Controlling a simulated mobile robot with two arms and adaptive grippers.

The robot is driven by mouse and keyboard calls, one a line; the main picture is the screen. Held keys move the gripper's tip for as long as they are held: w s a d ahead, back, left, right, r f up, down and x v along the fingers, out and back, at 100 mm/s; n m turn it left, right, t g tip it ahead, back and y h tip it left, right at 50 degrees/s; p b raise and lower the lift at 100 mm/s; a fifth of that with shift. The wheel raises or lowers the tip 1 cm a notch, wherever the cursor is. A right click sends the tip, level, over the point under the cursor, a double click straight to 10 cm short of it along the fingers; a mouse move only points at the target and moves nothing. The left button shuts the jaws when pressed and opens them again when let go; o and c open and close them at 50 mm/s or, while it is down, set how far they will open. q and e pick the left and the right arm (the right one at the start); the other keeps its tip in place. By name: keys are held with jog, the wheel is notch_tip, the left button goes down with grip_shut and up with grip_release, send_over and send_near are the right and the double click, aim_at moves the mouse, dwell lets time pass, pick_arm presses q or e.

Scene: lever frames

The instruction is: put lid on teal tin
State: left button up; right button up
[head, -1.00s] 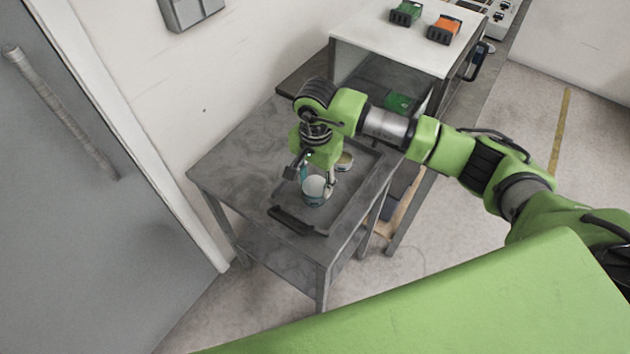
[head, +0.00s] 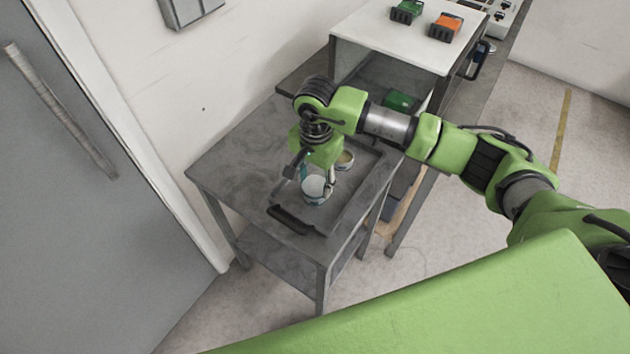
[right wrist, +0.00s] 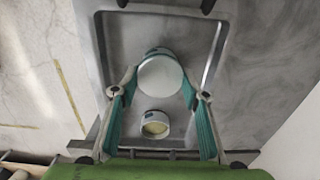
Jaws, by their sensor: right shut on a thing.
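The teal tin (right wrist: 151,52) stands on the dark tray, mostly hidden under a pale round lid (right wrist: 160,78) in the right wrist view. In the head view the lid (head: 315,186) shows as a whitish disc over the tin (head: 314,201). My right gripper (right wrist: 160,84) points down at the tray, its two teal-padded fingers on opposite sides of the lid, shut on it. It also shows in the head view (head: 313,178). Whether the lid is fully seated on the tin or slightly above it cannot be told. My left gripper is not in view.
A second, open tin with a cream inside (right wrist: 155,124) stands close by on the tray (head: 352,198). The tray has dark handles and lies on a grey table (head: 230,165). A white-topped cabinet (head: 405,38) stands behind, with a wall and door at left.

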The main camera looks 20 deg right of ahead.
jog(key=o, duration=1)
jog(key=shift+r, duration=0.1)
jog(key=shift+r+p, duration=1.5)
jog(key=shift+r, duration=1.9)
